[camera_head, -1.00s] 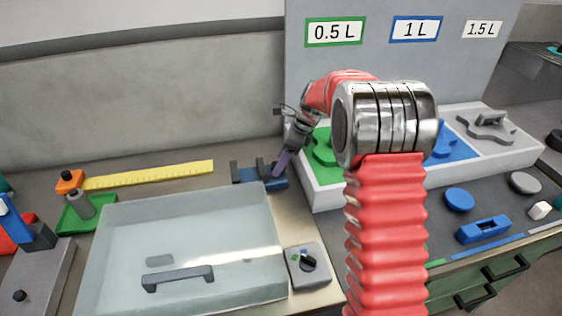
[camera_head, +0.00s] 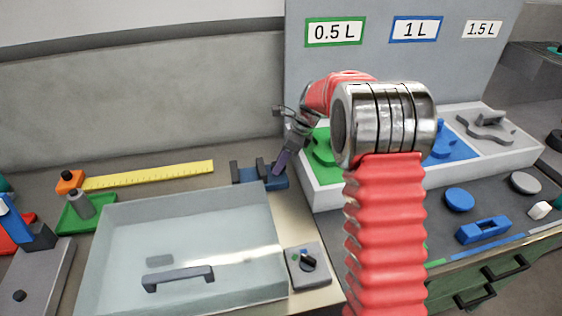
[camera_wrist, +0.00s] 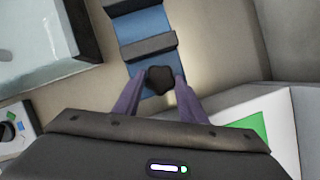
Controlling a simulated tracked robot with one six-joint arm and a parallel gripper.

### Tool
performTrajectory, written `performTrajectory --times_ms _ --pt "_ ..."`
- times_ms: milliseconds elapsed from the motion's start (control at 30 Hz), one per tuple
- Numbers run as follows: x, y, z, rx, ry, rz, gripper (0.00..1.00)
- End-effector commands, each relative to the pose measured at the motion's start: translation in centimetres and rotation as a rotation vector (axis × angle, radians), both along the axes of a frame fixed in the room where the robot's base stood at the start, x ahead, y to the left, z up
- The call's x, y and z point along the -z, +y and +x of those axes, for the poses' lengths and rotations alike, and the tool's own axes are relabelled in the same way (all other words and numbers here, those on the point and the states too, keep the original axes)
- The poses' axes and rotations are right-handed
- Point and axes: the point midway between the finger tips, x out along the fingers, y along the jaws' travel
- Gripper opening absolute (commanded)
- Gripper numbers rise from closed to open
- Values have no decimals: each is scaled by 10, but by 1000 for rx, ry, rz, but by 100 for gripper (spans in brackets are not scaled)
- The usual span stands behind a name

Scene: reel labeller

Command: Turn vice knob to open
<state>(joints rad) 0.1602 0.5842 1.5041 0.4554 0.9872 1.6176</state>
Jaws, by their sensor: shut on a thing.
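The small blue vice (camera_head: 247,174) with dark jaws stands at the back of the bench, right behind the clear-lidded box. In the wrist view the blue vice (camera_wrist: 143,28) runs up from my gripper, with a dark jaw bar (camera_wrist: 148,47) across it. Its dark lobed knob (camera_wrist: 160,80) sits at the near end. My gripper (camera_wrist: 155,88) has its purple fingers on either side of the knob and is shut on it. In the head view my gripper (camera_head: 282,163) reaches down to the vice's right end, and the knob is hidden there.
The clear-lidded box (camera_head: 190,245) stands in front of the vice. A switch box (camera_head: 308,264) is at its right corner. The white tray (camera_head: 325,195) with coloured shapes is close right of my gripper. A yellow ruler (camera_head: 150,175) lies to the left.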

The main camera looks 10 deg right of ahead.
Motion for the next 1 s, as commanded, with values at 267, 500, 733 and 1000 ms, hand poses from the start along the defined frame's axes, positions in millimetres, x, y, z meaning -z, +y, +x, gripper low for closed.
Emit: performTrajectory --times_ms 267,500,733,1000 --pt "0 -1 1 -32 -2 -1 15" --pt "0 -1 3 -135 -3 -1 15" --pt "0 -1 4 -311 -2 -1 15" --pt "0 -1 7 -564 -3 -1 15"
